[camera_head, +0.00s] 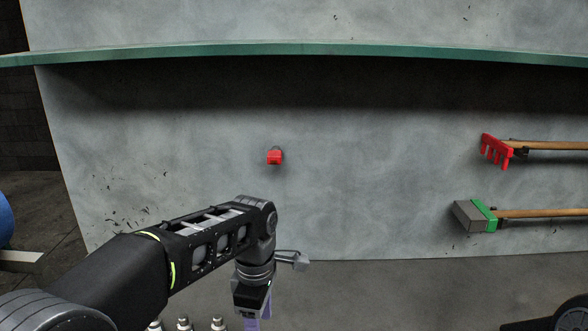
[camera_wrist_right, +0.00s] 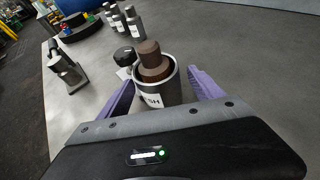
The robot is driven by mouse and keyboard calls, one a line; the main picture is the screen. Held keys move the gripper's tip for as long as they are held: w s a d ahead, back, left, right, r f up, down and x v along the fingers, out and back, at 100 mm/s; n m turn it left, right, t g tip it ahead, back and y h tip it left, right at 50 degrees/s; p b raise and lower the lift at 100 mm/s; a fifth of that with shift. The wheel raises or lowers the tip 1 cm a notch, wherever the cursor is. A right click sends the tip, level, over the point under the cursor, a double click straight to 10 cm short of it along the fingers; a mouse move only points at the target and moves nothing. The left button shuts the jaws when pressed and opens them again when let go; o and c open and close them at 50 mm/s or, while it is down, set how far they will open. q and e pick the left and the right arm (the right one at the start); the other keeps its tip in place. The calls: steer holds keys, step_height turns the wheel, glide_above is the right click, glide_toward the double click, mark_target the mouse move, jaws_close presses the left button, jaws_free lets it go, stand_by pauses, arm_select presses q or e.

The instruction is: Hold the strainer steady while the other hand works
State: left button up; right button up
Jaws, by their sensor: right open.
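No strainer can be made out in either view. In the right wrist view, my right gripper (camera_wrist_right: 160,80) is open. Its purple fingers stand on either side of a grey cylindrical container (camera_wrist_right: 147,92), with a gap visible at the left. A brown stepped plug (camera_wrist_right: 152,62) sits in the container's mouth, and a white label shows the letters "SH". In the head view, my left gripper (camera_head: 251,323) points down at the bottom edge. Its purple fingers are mostly cut off, so its opening is hidden.
A black-capped item (camera_wrist_right: 125,56) is just behind the container. Several grey bottles (camera_wrist_right: 124,20) stand farther back, and a grey device (camera_wrist_right: 65,70) is near the surface's left edge. A red rake (camera_head: 497,151) and a green-grey brush (camera_head: 474,216) are against the wall at right.

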steer(key=shift+d, duration=0.1)
steer(key=v, duration=1.1)
steer(key=shift+s+d, duration=0.15)
steer(key=shift+s, duration=0.05)
steer(key=shift+s+d+r, duration=0.15)
steer(key=shift+s, duration=0.05)
